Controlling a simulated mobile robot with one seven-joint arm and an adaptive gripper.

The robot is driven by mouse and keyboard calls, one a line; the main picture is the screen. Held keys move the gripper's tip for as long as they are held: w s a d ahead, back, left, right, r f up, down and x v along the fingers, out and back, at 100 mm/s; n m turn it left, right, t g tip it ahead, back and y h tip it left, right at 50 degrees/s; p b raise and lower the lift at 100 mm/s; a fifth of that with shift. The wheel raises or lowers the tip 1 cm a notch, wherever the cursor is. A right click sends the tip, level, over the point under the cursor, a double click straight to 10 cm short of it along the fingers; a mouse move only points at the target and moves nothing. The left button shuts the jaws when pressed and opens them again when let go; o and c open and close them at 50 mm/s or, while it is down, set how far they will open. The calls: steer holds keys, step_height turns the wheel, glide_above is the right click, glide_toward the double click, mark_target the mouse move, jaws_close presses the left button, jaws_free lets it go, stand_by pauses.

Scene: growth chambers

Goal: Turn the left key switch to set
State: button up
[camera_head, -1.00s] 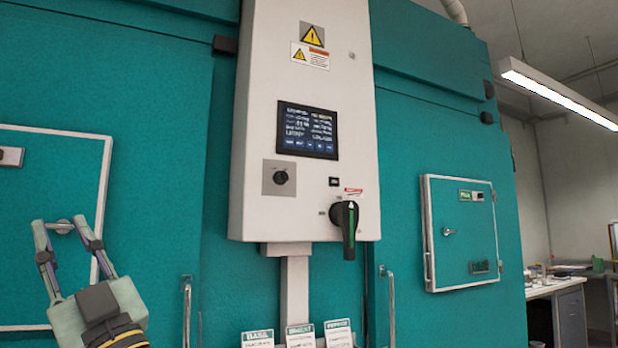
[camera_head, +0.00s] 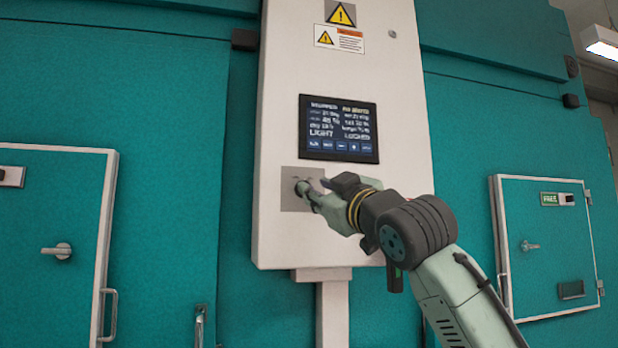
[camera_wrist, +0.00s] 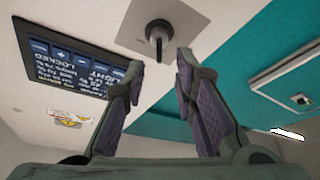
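The key switch (camera_wrist: 158,32) is a dark knob on a square grey plate (camera_head: 289,203), low on the white control cabinet, left of centre. In the wrist view its narrow grip points toward the gap between my fingertips. My gripper (camera_wrist: 161,60) is open and empty, one fingertip on either side just short of the grip; I see no clear contact. In the head view my gripper (camera_head: 313,192) reaches in from the right and partly covers the plate and knob. Markings around the knob are not readable.
A display (camera_head: 338,129) above the switch shows "LIGHT LOCKED". Teal chamber walls flank the cabinet (camera_head: 335,70), with a framed door (camera_head: 50,220) at left and a small door (camera_head: 550,245) at right.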

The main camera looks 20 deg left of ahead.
mark_target(307, 181)
steer(key=p+x, duration=0.2)
steer(key=x, duration=0.4)
steer(key=shift+w, duration=0.1)
steer(key=shift+c, duration=0.2)
jaws_close()
